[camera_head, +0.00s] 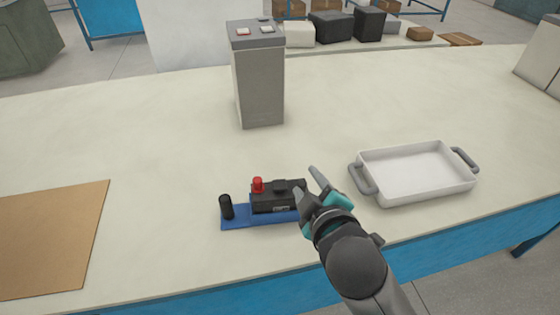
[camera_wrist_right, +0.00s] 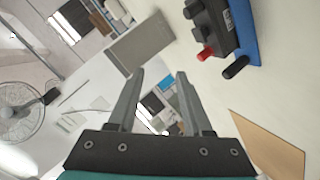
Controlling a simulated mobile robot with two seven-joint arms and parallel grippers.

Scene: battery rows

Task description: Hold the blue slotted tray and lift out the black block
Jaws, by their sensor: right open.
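The blue slotted tray (camera_head: 262,217) lies flat on the table in front, with a black upright post (camera_head: 226,206) at its left end. The black block (camera_head: 275,197) sits on the tray and has a red knob (camera_head: 257,185) on top. My right gripper (camera_head: 308,181) is open and empty, close to the right end of the block and tray, hiding part of that end. In the right wrist view, the black block (camera_wrist_right: 219,27) and the blue tray (camera_wrist_right: 245,35) show at the upper right, outside the open fingers (camera_wrist_right: 157,78). My left gripper is not in view.
A white tray with grey handles (camera_head: 415,172) stands to the right. A grey box-shaped column (camera_head: 258,88) stands behind. A brown board (camera_head: 48,240) lies at the left. The table between the board and the blue tray is clear.

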